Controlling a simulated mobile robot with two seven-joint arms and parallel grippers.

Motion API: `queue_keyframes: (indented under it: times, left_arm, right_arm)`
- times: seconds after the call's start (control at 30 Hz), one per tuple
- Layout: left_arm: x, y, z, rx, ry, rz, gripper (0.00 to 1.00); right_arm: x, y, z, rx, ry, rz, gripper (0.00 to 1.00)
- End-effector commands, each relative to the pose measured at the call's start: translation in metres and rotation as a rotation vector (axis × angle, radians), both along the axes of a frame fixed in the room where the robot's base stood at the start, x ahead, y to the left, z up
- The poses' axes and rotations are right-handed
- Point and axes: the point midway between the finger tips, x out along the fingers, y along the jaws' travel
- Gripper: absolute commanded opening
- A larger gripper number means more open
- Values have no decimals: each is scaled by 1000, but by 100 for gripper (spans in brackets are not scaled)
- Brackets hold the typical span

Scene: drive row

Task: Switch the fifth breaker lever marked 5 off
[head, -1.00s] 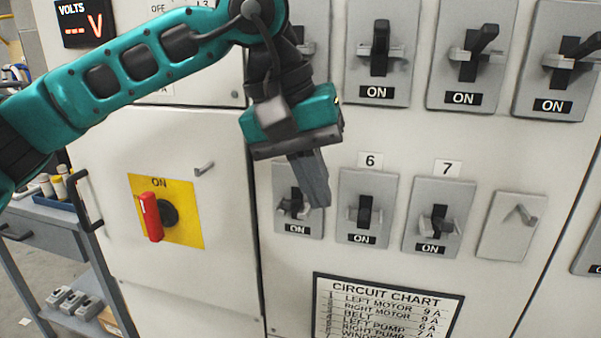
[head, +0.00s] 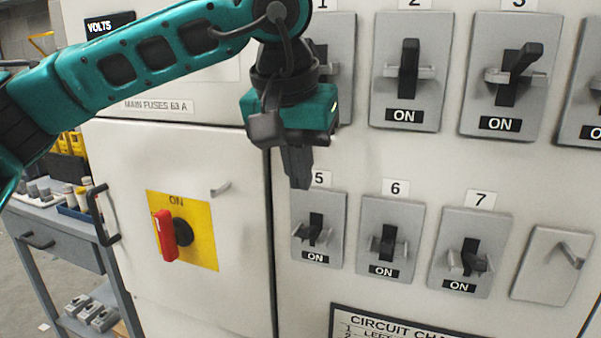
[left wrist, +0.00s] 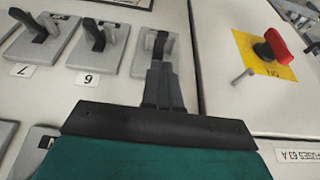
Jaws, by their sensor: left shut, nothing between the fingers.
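Breaker 5 (head: 318,231) is the leftmost of the lower row, a grey plate with a dark lever (head: 316,224) between light metal guards. Its window reads ON, and its number sits just above it. My left gripper (head: 299,186) is shut and empty, with its fingertips at the plate's upper left edge in the head view, above the lever. In the left wrist view the shut fingers (left wrist: 161,88) overlap the edge of breaker 5 (left wrist: 140,60); whether they touch it I cannot tell. My right gripper is not in view.
Breakers 6 (head: 389,240) and 7 (head: 468,254) stand to the right, both reading ON. The upper breaker row is above. A red rotary handle (head: 165,236) on a yellow plate is at left.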

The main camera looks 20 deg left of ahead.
Motion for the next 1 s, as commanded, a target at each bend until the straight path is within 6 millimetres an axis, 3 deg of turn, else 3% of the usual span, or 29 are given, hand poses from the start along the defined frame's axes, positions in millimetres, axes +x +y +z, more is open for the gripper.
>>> queue_keyframes:
  times: [0.2,0.4,1.0]
  left_arm:
    - [14,0,-40,0,4,0,0]
    - [23,-1,-64,0,2,1,0]
    - [27,-1,-72,-1,-6,1,0]
  right_arm:
    - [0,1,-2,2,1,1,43]
    - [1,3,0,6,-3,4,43]
    - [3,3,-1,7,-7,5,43]
